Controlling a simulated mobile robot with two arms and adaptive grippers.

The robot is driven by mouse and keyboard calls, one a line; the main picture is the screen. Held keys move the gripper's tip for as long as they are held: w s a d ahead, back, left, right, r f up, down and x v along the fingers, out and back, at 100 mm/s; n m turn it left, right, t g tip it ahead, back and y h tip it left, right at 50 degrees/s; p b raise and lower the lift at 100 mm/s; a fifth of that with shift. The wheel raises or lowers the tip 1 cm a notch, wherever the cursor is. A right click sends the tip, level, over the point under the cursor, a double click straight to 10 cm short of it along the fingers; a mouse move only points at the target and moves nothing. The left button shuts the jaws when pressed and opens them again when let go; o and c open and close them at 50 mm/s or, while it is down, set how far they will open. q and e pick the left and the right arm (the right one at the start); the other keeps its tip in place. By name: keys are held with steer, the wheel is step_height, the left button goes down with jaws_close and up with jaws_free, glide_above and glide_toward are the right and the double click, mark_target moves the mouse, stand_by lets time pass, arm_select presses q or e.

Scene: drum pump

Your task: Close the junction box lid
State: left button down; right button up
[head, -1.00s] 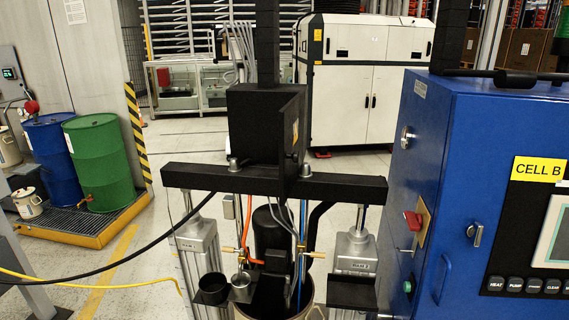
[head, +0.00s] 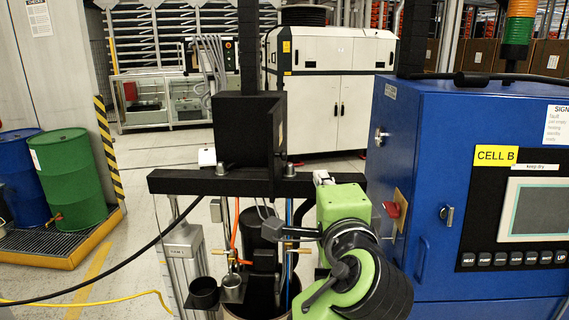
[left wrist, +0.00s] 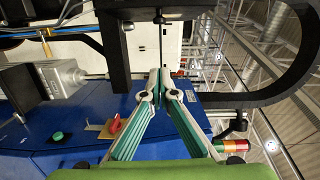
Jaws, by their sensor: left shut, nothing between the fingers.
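The junction box (head: 240,128) is a black box on the black crossbeam of the drum pump. Its dark lid (head: 281,140) stands out from the box's right side towards me, seen nearly edge-on, so it looks open. My left gripper (head: 323,178) is right of the lid, over the crossbeam's right part, and apart from the lid. My green wrist hides most of its fingers in the head view. In the left wrist view its teal fingers (left wrist: 158,78) meet at the tips with nothing between them. My right gripper is in neither view.
The blue cabinet (head: 420,150) with a red switch (head: 397,208) stands close on the right. The crossbeam (head: 180,182) runs below the box. Cups, hoses and the pump's drum are underneath. Blue and green drums (head: 70,175) stand at the left.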

arm_select(q)
steer(key=w+a+p, duration=0.5)
steer(key=w, duration=0.5)
steer(key=shift+w+p, duration=0.15)
steer(key=shift+p, duration=0.2)
steer(key=shift+w+a, duration=0.1)
